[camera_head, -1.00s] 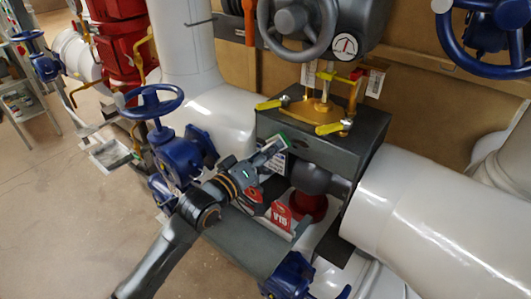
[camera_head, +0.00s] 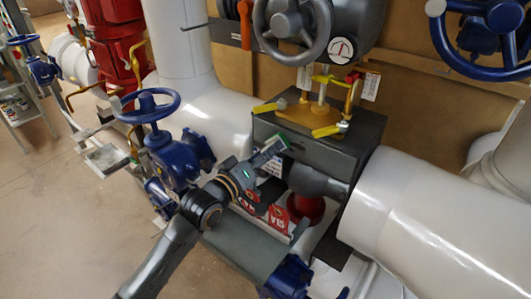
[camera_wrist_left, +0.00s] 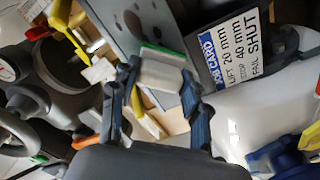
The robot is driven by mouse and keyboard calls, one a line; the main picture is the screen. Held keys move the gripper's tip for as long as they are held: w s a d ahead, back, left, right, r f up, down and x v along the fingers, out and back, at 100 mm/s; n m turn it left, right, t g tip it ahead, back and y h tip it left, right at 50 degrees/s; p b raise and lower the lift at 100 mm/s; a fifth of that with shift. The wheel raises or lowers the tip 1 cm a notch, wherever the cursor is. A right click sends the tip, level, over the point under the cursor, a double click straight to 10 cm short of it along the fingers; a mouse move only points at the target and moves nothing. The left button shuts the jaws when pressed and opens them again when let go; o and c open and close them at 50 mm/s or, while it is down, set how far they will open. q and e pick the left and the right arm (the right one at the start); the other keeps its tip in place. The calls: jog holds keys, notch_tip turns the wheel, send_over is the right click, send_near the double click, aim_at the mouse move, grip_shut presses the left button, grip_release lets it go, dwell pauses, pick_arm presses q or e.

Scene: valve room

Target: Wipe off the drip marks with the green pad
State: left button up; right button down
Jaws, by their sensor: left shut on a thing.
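My left gripper (camera_head: 272,151) reaches up to the front of the dark grey box (camera_head: 318,152) under the gauge. It is shut on the green pad (camera_head: 281,142), a small block with a green edge. In the left wrist view, the pad (camera_wrist_left: 160,72) sits between the two fingers (camera_wrist_left: 157,95), pale side showing. Beyond it is a grey plate (camera_wrist_left: 122,38) with several small dark spots; I cannot tell whether these are drip marks or holes. No drip marks show clearly in the head view. Whether the pad touches the box cannot be told. My right gripper is not in view.
Yellow-handled levers (camera_head: 327,131) stand on the box, below a grey handwheel (camera_head: 292,24). A blue valve (camera_head: 150,105) is left of my arm. A large white pipe (camera_head: 430,215) runs right. A label (camera_wrist_left: 238,45) is beside the pad in the wrist view.

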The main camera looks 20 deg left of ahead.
pick_arm(q)
jog(key=shift+w+d, duration=0.1)
jog(key=shift+w, duration=0.2)
